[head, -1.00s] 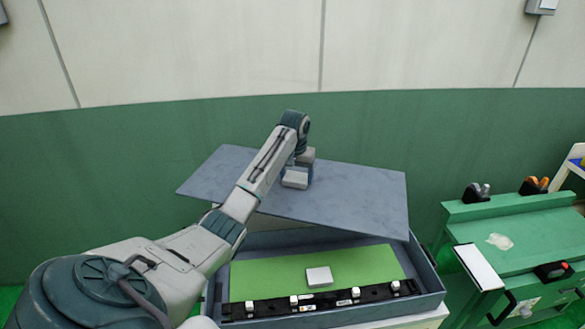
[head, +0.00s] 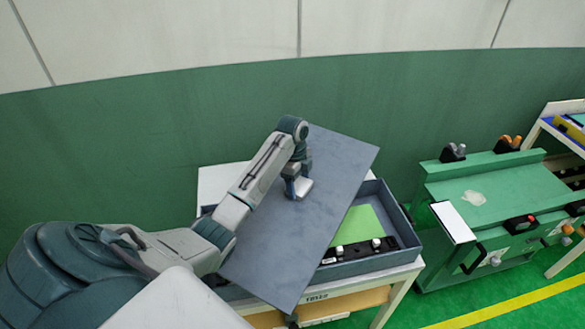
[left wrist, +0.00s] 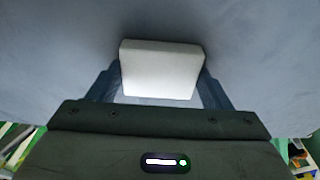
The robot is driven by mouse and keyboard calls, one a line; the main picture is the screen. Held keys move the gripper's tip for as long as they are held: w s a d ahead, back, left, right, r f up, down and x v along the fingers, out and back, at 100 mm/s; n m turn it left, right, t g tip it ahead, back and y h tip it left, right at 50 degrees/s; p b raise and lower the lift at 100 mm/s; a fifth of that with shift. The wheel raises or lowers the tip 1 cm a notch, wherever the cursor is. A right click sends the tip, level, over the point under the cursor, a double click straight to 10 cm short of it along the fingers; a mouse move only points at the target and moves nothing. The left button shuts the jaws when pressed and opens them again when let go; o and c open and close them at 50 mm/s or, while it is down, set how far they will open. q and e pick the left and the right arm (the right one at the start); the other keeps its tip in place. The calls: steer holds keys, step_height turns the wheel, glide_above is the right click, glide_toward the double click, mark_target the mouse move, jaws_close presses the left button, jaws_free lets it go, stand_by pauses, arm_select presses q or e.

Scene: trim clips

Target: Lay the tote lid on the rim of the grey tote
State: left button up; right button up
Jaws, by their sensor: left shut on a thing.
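The tote lid (head: 325,185) is a flat grey-blue panel with a pale block-shaped handle (head: 304,187) on top. My left gripper (head: 298,185) is shut on that handle; the left wrist view shows the handle (left wrist: 162,70) between the two fingers. The lid is turned diagonally over the grey tote (head: 368,264) and covers its left part. Its near end reaches out past the tote's front side. The tote's right part is open, showing a green panel (head: 359,223) and a black strip with white clips (head: 360,249). I cannot tell whether the lid touches the rim.
The tote stands on a white-topped table (head: 402,272) with a wooden shelf below. A green fixture bench (head: 490,195) with clamps stands to the right. Another table with a blue and yellow item is at the far right. A green wall is behind.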

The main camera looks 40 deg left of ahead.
mark_target(307, 205)
arm_select(q)
steer(key=d+m, duration=0.1)
steer(key=m, duration=0.1)
steer(key=s+d+m+p, duration=0.1)
steer(key=m, duration=0.1)
steer(key=s+d+m, duration=0.1)
steer(key=d+m, duration=0.1)
steer(key=m, duration=0.1)
steer(key=shift+s+d+f+g, duration=0.1)
steer(key=shift+f+g, duration=0.3)
steer(key=m, duration=0.1)
steer(key=s+d+m, duration=0.1)
steer(key=shift+d+f+m, duration=0.15)
steer(key=shift+f+m, duration=0.15)
steer(key=shift+m, duration=0.1)
step_height(307, 205, down, 7)
steer(key=b, duration=0.6)
steer(key=shift+w+r+b, duration=0.1)
steer(key=shift+r+b, duration=0.05)
steer(key=shift+b, duration=0.15)
steer(key=shift+f+b, duration=0.3)
steer(key=shift+f, duration=0.6)
steer(key=o, duration=1.3)
steer(key=shift+c, duration=0.2)
steer(key=shift+r, duration=0.1)
